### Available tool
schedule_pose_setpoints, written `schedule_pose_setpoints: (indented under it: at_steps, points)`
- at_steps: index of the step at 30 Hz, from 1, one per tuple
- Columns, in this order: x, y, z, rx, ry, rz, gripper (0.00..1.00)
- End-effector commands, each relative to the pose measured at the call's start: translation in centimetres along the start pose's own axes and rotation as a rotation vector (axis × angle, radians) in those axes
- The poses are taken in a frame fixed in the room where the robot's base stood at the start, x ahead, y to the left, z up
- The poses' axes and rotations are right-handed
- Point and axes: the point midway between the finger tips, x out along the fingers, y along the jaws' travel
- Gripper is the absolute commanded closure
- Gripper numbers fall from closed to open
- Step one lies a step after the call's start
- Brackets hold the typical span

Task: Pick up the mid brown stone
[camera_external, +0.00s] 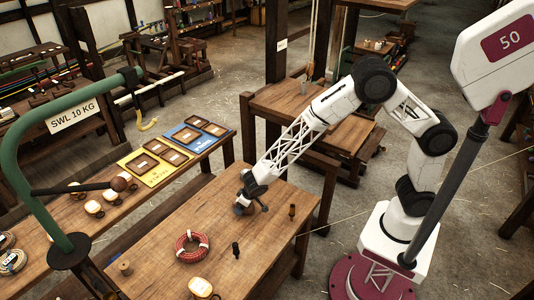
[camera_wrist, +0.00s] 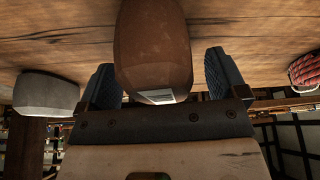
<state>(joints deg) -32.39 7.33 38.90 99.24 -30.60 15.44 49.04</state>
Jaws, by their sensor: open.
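A brown stone (camera_wrist: 152,45) with a small white label fills the middle of the wrist view. It stands on the wooden bench between the two fingers of my gripper (camera_wrist: 160,68). The fingers are open, one on each side, and gaps show between them and the stone. In the camera_external view my gripper (camera_external: 252,201) is low over the bench. The brown stone (camera_external: 242,209) shows there only in part, mostly hidden by my gripper.
A grey stone (camera_wrist: 45,95) stands left in the wrist view. A green hooked stand (camera_external: 30,205) is at the left.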

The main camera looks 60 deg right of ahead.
Motion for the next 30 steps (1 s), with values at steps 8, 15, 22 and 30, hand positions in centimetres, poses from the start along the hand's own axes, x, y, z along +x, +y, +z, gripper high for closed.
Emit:
schedule_pose_setpoints:
  at_steps: [8,15,22,30]
  points:
    - [-0.01,0.00,0.00,0.000,0.000,0.000,0.36]
    - [-0.01,0.00,0.00,0.000,0.000,0.000,0.73]
    - [-0.07,-0.02,-0.07,0.000,0.001,0.000,0.82]
    - [-0.82,-0.04,-0.43,0.001,0.003,-0.001,0.82]
